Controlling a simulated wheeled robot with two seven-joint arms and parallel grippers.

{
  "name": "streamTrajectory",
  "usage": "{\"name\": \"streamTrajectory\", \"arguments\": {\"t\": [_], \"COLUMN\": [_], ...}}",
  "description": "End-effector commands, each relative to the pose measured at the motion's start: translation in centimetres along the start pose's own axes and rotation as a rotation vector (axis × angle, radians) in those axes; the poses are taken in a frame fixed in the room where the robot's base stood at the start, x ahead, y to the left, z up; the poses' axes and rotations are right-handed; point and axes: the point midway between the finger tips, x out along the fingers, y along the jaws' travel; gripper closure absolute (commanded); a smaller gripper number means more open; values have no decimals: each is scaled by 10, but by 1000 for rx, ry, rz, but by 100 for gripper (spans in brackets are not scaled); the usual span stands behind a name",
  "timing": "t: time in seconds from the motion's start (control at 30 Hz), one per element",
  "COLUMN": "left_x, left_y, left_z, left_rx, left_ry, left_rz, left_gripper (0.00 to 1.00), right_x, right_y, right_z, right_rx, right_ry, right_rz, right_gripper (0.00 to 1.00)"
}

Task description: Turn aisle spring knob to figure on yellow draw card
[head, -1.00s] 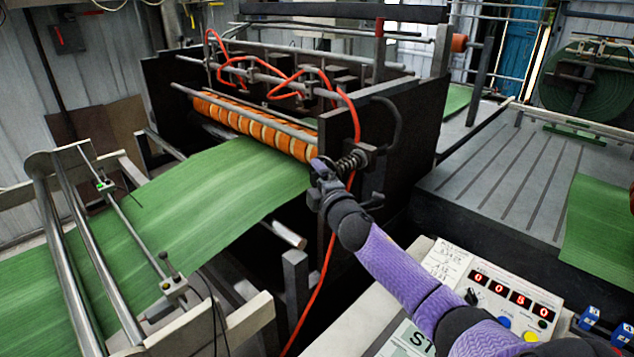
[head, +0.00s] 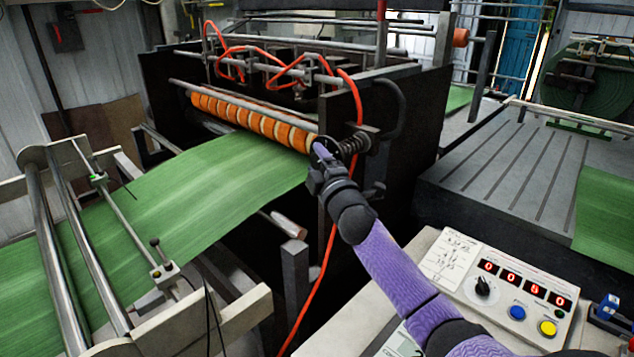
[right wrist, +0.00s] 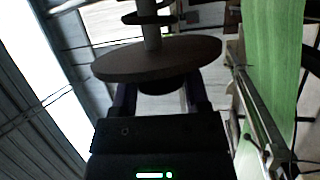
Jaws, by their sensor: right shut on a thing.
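The aisle spring knob is a dark round disc with a coil spring (head: 352,143) behind it, on the near side of the dark machine frame. In the right wrist view the knob's brownish disc (right wrist: 150,60) fills the space ahead of the fingers, with its shaft and spring beyond. My right gripper (head: 322,160) is at the knob, its fingers on either side of the hub below the disc, shut on it; it also shows in the right wrist view (right wrist: 158,95). I see no yellow card; a white card with handwriting (head: 450,257) lies beside the control panel. My left gripper is out of view.
A green web (head: 200,190) runs under the orange rollers (head: 250,120). A red hose (head: 325,265) hangs beside my right arm. The control panel (head: 510,290) has red digits, a black dial and blue and yellow buttons. A slatted bed (head: 530,165) stands at right.

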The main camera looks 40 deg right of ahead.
Motion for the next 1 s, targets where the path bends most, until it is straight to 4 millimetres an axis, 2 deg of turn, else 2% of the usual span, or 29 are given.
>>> {"name": "streamTrajectory", "arguments": {"t": [0.03,0.07,0.4,0.43,0.57,0.6,0.87,1.0], "left_x": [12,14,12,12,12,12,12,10], "left_y": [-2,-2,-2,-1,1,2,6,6], "left_z": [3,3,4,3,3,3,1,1], "left_rx": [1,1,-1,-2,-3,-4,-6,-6], "left_ry": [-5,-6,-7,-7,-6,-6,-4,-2], "left_rz": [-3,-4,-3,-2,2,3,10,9], "left_gripper": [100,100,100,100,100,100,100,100], "right_x": [-2,-1,-1,-1,-1,-1,-3,-22], "right_y": [-8,-7,-1,-1,-1,-1,-1,-2], "right_z": [0,0,0,0,0,0,0,0], "right_rx": [8,11,16,16,15,15,15,15], "right_ry": [1,1,1,1,1,1,2,3], "right_rz": [14,23,36,36,36,37,37,35], "right_gripper": [100,100,100,37,9,6,6,6]}}
